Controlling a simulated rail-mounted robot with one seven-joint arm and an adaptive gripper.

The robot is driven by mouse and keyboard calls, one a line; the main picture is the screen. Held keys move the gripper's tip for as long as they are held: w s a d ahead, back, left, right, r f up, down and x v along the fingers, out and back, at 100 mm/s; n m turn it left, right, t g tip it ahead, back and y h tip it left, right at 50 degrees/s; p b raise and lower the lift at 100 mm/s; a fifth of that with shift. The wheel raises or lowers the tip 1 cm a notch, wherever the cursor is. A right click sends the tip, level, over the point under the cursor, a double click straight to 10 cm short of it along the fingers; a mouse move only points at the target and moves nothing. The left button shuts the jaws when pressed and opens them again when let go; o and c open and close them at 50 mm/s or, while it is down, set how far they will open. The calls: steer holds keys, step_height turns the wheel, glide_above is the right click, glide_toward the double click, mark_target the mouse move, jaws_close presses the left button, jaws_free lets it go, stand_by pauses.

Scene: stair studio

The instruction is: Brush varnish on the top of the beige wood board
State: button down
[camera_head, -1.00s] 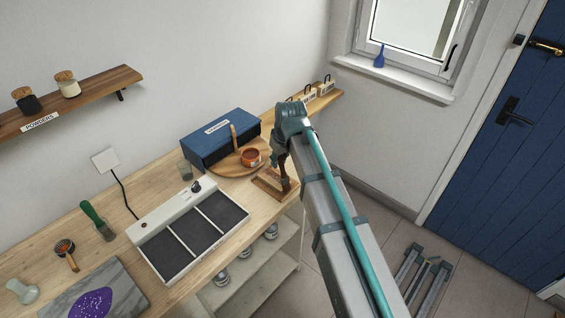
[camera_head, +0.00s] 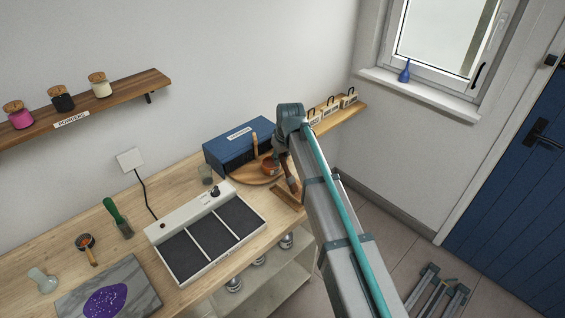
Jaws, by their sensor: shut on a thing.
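A small wooden board (camera_head: 283,198) lies at the right front edge of the workbench, partly hidden by my arm. It looks brown from here. My gripper (camera_head: 291,180) is over the board, mostly hidden behind my own wrist and arm. It is shut on a slim reddish-brown thing, apparently a brush, pointing down at the board; whether its tip touches the board I cannot tell. An orange-brown pot (camera_head: 267,168) sits on a round wooden tray (camera_head: 240,178) just left of the gripper, with an upright wooden handle (camera_head: 255,144) beside it.
A blue cabinet (camera_head: 232,152) stands behind the tray. A white unit with dark panels (camera_head: 187,258) takes up the bench middle.

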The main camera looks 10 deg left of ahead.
mark_target(282, 161)
step_height(282, 161, up, 7)
steer(key=shift+d+p, duration=0.1)
steer(key=shift+p, duration=0.45)
steer(key=shift+r+p, duration=0.95)
steer(key=shift+r, duration=0.85)
steer(key=shift+s+d+f+n+t+b, duration=0.1)
steer(key=shift+s+d+f+t+b, duration=0.1)
steer(key=shift+s+f+b, duration=0.25)
steer(key=shift+s+d+f+n+t+b, duration=0.1)
steer(key=shift+s+d+f+t+b, duration=0.1)
steer(key=shift+f+b, duration=0.45)
steer(key=shift+s+d+f+n+t+b, duration=0.1)
steer(key=shift+s+f+t+b, duration=0.1)
steer(key=shift+s+f+b, duration=0.25)
steer(key=shift+w+f, duration=0.1)
steer(key=shift+w, duration=0.05)
